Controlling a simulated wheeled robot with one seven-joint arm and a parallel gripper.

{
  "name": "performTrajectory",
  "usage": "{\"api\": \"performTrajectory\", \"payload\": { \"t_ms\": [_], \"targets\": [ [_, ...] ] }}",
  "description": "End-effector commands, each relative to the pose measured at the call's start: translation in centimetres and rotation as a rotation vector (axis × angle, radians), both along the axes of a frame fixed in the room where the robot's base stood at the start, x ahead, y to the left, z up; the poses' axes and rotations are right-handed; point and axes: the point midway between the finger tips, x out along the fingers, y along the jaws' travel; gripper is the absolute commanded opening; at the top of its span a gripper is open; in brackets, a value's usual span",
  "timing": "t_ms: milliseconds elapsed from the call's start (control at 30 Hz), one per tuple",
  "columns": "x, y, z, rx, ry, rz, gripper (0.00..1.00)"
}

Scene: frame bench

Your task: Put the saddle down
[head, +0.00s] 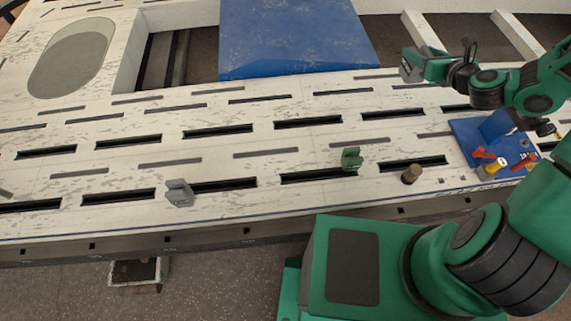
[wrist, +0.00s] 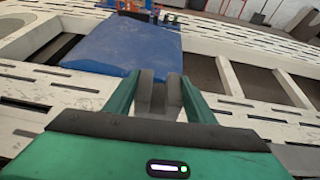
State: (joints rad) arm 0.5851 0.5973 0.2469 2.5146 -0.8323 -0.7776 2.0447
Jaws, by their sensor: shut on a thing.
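My gripper (head: 428,67) is at the upper right in the head view, raised over the far part of the slotted bench. A small grey piece (head: 411,69), which I take for the saddle, sits at its tip. In the wrist view my gripper's fingers (wrist: 160,96) stand close together with a narrow gap, and little of the held piece can be made out. A similar grey saddle-shaped block (head: 178,192) stands at a front slot on the left. A green one (head: 351,159) stands at a front slot right of the middle.
The white bench top (head: 235,165) has rows of dark slots, mostly clear. A blue sloped panel (head: 295,38) lies at the back, beside openings in the frame. A brown peg (head: 411,174) stands near the front edge. A blue plate (head: 470,137) with red and yellow parts is at the right.

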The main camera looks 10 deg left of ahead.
Motion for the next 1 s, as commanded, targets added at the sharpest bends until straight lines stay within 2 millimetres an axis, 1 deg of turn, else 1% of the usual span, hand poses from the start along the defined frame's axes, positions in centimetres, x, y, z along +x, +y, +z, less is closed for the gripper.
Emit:
{"api": "performTrajectory", "payload": {
  "t_ms": [267,367,467,567,600,667,700,767,800,867,900,967,1000],
  "targets": [
    [0.1,0.5,-0.2,0.001,-0.001,0.012,0.08],
    [0.3,1.7,-1.0,0.004,0.001,0.046,0.08],
    [0.5,4.1,-2.4,0.006,0.002,0.117,0.08],
    [0.6,7.7,-4.5,0.008,0.003,0.222,0.08],
    [0.6,9.3,-5.4,0.009,0.003,0.269,0.08],
    [0.4,11.9,-6.8,0.008,0.002,0.344,0.08],
    [0.2,13.7,-7.7,0.007,0.000,0.397,0.08],
    [-0.4,16.5,-9.2,0.008,0.001,0.480,0.08],
    [-0.8,18.4,-10.2,0.008,0.000,0.536,0.08],
    [-1.6,21.2,-11.6,0.007,-0.001,0.619,0.08],
    [-2.3,23.0,-12.6,0.007,-0.001,0.674,0.08],
    [-3.4,25.8,-14.0,0.006,-0.001,0.758,0.08],
    [-4.2,27.6,-14.9,0.006,-0.002,0.812,0.08]
  ]
}}
